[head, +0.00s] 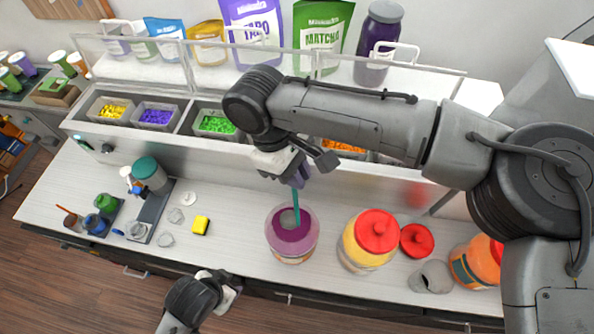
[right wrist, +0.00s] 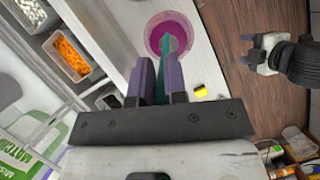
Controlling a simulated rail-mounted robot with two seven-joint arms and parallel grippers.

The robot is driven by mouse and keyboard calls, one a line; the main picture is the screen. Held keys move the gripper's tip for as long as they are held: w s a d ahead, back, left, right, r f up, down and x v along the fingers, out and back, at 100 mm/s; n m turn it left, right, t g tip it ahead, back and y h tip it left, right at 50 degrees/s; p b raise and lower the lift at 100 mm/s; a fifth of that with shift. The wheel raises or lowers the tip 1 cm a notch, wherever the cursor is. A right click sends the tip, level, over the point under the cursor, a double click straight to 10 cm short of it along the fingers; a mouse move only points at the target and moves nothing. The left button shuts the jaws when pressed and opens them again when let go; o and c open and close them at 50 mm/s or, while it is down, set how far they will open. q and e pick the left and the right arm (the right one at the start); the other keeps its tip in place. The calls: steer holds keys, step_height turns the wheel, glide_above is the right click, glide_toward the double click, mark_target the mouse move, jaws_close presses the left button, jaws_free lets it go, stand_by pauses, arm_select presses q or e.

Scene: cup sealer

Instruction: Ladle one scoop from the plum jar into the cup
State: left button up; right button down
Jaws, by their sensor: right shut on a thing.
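The plum jar (head: 291,248), open with purple-red contents, stands on the counter near the middle; its mouth also shows in the right wrist view (right wrist: 185,30). My right gripper (head: 298,177) is above the jar, shut on the teal handle of the ladle (head: 297,205). The handle runs down into the jar mouth, with a greyish ladle bowl at or in the contents; its exact depth is unclear. A greyish clear cup (head: 432,277) stands on the counter at the right. My left gripper (head: 230,289) is empty and looks open at the counter's front edge.
A yellow jar with red lid (head: 368,240), a loose red lid (head: 417,240) and an orange jar (head: 474,264) are right of the plum jar. A yellow sponge (head: 200,226) and small clear pieces lie left. Topping bins (head: 215,124) line the back.

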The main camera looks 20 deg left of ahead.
mark_target(297, 198)
steer(key=shift+f, duration=1.45)
steer(key=shift+f+b, duration=0.6)
steer(key=shift+f, duration=2.65)
